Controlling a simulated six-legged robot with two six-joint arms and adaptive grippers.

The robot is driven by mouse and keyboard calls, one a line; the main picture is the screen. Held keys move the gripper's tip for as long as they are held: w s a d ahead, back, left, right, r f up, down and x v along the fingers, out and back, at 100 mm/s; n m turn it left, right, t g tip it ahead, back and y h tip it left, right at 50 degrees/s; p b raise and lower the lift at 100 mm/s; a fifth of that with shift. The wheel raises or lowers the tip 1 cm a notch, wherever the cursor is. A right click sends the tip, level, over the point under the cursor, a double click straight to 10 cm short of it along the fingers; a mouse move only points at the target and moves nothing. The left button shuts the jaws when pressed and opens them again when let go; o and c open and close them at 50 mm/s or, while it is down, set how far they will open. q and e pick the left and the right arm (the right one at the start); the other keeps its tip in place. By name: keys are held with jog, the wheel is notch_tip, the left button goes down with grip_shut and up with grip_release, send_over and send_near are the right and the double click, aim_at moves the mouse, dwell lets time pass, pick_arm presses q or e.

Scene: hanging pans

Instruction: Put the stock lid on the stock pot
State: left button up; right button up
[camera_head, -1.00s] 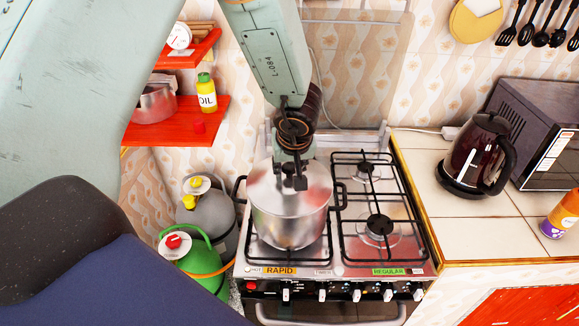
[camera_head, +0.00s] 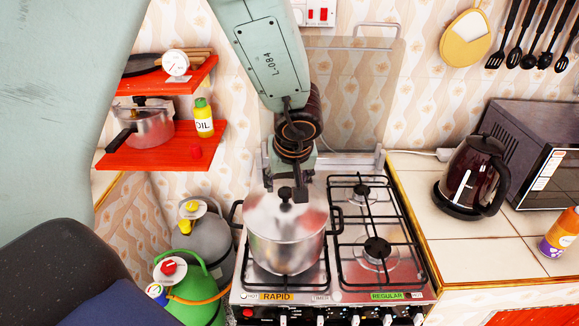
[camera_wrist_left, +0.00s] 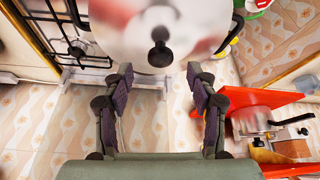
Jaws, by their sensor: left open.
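The stock pot (camera_head: 285,249) is silver with black side handles and stands on the front left burner. The silver stock lid (camera_head: 262,209) with a black knob sits on top of the pot and looks level. My left gripper (camera_head: 286,183) is close above the back part of the lid, near the knob. In the left wrist view my left gripper (camera_wrist_left: 158,72) has its fingers spread wide with nothing between them, and the lid (camera_wrist_left: 115,30) and knob lie just beyond the fingertips. The right gripper is not in view.
The stove's (camera_head: 405,292) right burners are empty. A kettle (camera_head: 474,174) and a microwave (camera_head: 535,150) stand on the right counter. Red shelves (camera_head: 165,158) with a pressure cooker (camera_head: 150,128) and an oil bottle (camera_head: 203,118) are at left. Gas cylinders (camera_head: 207,243) stand below.

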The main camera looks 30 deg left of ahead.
pick_arm(q)
jog(key=v, duration=0.6)
dwell(0.3)
